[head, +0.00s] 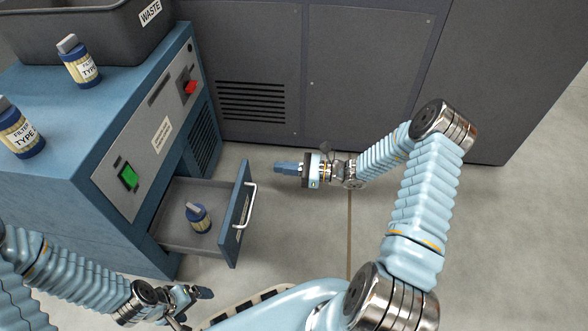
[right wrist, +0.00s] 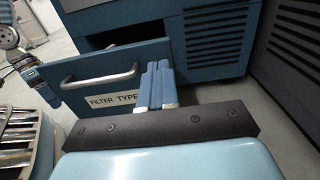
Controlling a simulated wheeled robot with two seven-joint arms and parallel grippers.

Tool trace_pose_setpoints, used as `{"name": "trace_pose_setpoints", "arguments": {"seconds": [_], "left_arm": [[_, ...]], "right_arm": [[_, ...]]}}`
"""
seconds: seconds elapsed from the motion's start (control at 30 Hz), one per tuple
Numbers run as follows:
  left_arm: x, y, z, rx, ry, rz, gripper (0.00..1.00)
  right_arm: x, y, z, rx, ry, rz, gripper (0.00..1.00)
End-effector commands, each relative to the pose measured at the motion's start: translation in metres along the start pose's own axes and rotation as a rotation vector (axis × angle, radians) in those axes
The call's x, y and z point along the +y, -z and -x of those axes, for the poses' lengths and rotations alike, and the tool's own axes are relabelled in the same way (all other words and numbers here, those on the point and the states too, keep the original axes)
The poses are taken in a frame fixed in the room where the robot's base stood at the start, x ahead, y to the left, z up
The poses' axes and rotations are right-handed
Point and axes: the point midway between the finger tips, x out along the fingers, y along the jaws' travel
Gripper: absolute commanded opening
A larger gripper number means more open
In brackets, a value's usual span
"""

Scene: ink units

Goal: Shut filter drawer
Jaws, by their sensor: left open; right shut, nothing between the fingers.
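The filter drawer (head: 243,214) is pulled out from the blue cabinet, its front standing well clear of the body. A small filter bottle (head: 198,217) with a blue body sits inside it. The drawer front has a silver handle (head: 248,207) and shows in the right wrist view (right wrist: 78,66) with a label reading "FILTER TYPE". My right gripper (head: 279,168) is shut and empty, to the right of the drawer front and apart from it in the head view; its fingers (right wrist: 157,86) overlap the label's right end in the right wrist view. My left gripper (head: 198,300) is open at the lower left, below the drawer.
Two filter bottles, one farther back (head: 79,62) and one at the left edge (head: 20,130), stand on the cabinet top (head: 85,115). A dark waste bin (head: 100,45) stands behind them. Grey panels (head: 365,75) line the back. The floor (head: 305,230) right of the drawer is clear.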

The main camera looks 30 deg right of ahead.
Motion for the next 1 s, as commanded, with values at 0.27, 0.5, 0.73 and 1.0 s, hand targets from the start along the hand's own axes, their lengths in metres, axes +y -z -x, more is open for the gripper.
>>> {"name": "trace_pose_setpoints", "arguments": {"seconds": [0.27,0.5,0.73,1.0], "left_arm": [[-0.003,0.0,-0.007,0.001,0.0,0.0,0.93],[-0.003,0.0,-0.009,0.002,0.0,0.001,0.93],[-0.003,0.0,-0.009,0.002,0.0,0.001,0.93],[-0.004,0.0,-0.01,0.002,0.0,0.0,0.93]], "right_arm": [[0.001,0.002,-0.055,0.0,-0.004,0.0,0.0],[0.0,0.001,-0.076,0.001,-0.001,0.001,0.0],[0.0,0.0,-0.079,0.001,-0.001,0.001,0.0],[0.001,0.001,-0.082,0.001,-0.002,0.001,0.0]]}}
